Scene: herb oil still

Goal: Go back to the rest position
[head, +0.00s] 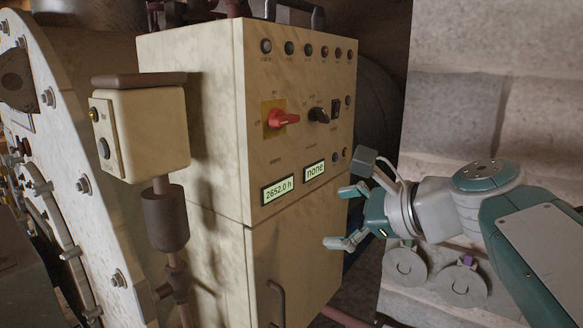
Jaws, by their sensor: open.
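My gripper (346,216) is in the right half of the head view, in front of the right side of a cream control cabinet (190,130). Its fingers are spread apart and point left toward the cabinet. Nothing shows between them. I cannot tell how far the fingertips are from the cabinet face. My arm comes in from the right edge, bent at a teal and grey joint. The rest position itself is not marked in view.
The cabinet bears a red rotary switch (283,118), a black knob (319,115) and two displays, one reading "2652.0 h" (278,190), the other "none" (314,170). A small cream box (150,130) stands left. Two round grey discs (462,286) hang behind my arm on the stone wall (520,110).

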